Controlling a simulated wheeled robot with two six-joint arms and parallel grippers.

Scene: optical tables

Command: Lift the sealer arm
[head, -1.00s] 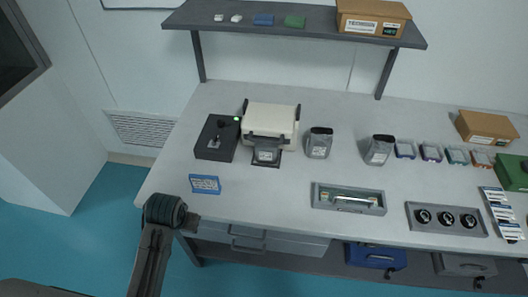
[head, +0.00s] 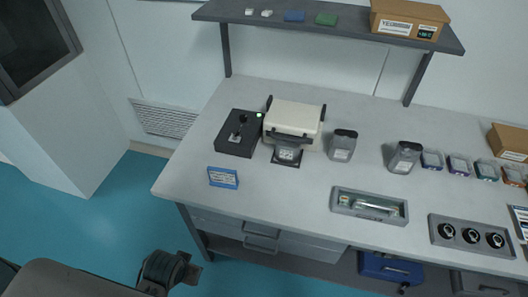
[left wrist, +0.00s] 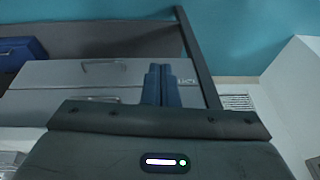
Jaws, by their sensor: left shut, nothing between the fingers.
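The sealer looks to be the cream box-shaped machine (head: 294,118) on the table's left part. A dark bar (head: 291,137), seemingly its arm, lies low across its front. A dark plate with a grey labelled piece (head: 287,153) sits just below the bar. My left arm shows at the bottom left of the head view, off the table's front edge and well away from the sealer. In the left wrist view my left gripper (left wrist: 168,85) has its blue-grey fingers together and empty, in front of the drawers. My right gripper is not in view.
A black box with a small lever (head: 238,134) stands left of the sealer. A blue label stand (head: 223,177) is near the front edge. Two grey containers (head: 341,146) (head: 404,157) and a grey tray (head: 368,205) lie to the right. The shelf (head: 350,31) overhangs the back.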

